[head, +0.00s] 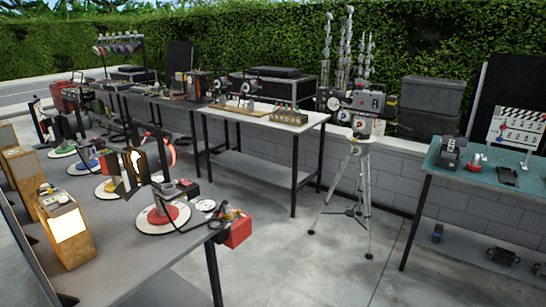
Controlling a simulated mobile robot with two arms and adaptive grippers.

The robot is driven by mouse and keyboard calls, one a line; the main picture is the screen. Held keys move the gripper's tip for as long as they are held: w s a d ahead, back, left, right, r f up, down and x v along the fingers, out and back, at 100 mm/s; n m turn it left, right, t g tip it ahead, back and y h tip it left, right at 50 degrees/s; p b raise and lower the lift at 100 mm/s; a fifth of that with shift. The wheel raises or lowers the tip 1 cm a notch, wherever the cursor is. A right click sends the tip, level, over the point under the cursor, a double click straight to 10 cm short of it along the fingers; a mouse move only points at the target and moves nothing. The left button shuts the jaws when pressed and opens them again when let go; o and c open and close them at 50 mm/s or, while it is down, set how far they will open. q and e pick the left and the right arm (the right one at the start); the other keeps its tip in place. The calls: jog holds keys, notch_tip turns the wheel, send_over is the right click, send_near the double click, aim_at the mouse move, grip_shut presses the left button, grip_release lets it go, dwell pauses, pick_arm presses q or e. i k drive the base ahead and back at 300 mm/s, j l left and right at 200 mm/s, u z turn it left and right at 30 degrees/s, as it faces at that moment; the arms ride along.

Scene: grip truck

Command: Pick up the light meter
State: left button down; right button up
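I cannot tell for sure which thing is the light meter. On the teal-topped table (433,160) at the right lie a small dark flat item (508,175) and a small dark item with a red mark (474,163). Either is too small to name with certainty. A dark grey boxy device (451,149) stands to their left, and a clapperboard (518,131) stands upright behind them. Neither of my grippers can be made out in the head view.
A camera on a tripod (359,190) stands left of the teal table, with bare concrete floor (300,265) in front. A white-topped table (262,119) is behind. A grey table (125,248) crowded with round bases fills the left. A low block wall runs behind.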

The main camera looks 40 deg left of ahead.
aim_at(49, 202)
jog(key=j+u, duration=0.1)
jog(key=u, duration=2.75)
jog(key=l+z, duration=0.2)
jog(key=l, duration=0.25)
jog(key=i+l+z, duration=0.2)
jog(key=l, duration=0.25)
jog(key=k+l, duration=0.05)
jog(key=k, duration=0.05)
